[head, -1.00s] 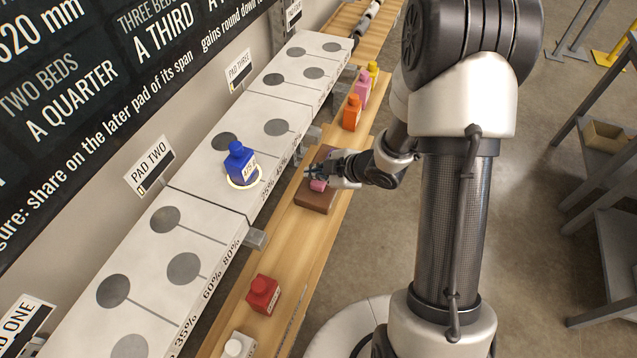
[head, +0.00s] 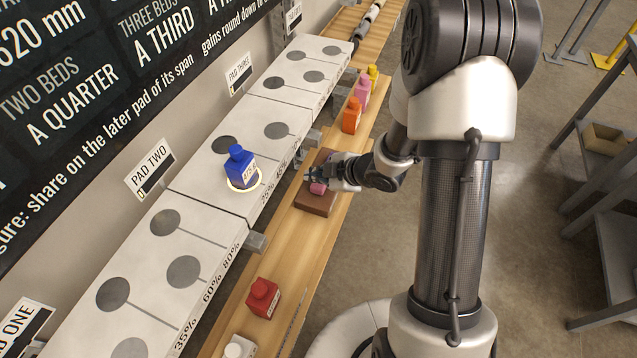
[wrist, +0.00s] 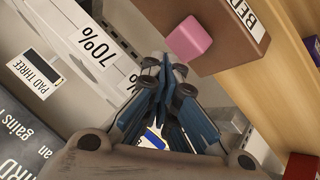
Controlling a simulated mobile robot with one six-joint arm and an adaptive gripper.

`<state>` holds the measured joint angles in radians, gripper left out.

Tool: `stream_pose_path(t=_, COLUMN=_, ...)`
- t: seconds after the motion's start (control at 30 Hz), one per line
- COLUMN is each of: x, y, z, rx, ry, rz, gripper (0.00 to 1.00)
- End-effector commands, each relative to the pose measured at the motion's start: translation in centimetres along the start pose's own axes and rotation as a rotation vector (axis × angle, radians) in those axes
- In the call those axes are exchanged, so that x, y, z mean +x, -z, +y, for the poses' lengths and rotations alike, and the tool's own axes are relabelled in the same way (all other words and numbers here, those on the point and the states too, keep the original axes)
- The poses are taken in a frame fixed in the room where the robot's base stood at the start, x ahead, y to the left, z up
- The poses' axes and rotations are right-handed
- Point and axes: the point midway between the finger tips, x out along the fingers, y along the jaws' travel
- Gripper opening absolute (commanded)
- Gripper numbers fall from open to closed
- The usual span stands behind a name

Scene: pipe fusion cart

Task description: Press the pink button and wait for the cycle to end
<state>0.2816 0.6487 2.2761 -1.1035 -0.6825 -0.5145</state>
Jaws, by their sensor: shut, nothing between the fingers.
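The pink button (head: 318,188) sits on top of a brown box (head: 316,204) on the wooden shelf. In the wrist view the pink button (wrist: 188,40) stands out from the brown box (wrist: 215,15) and looks unobstructed. My gripper (head: 316,176) is shut and empty, with its tips close to the button. In the wrist view my gripper's closed fingertips (wrist: 165,66) are just below and left of the button; I cannot tell whether they touch it. A blue bottle (head: 240,168) stands on a dark spot with a glowing ring on the white pads.
Orange (head: 351,115), pink (head: 362,93) and yellow bottles (head: 373,72) stand beyond the box. The white pad row (head: 205,215) runs along the left.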

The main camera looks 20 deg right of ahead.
Motion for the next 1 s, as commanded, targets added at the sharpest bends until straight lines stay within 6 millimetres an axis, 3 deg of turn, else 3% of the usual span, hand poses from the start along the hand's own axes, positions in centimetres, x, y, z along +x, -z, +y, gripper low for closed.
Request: stream_pose_path(t=1.0, x=0.72, y=-0.52, z=-0.52, rx=0.000, ry=0.000, rz=0.000, gripper=0.00)
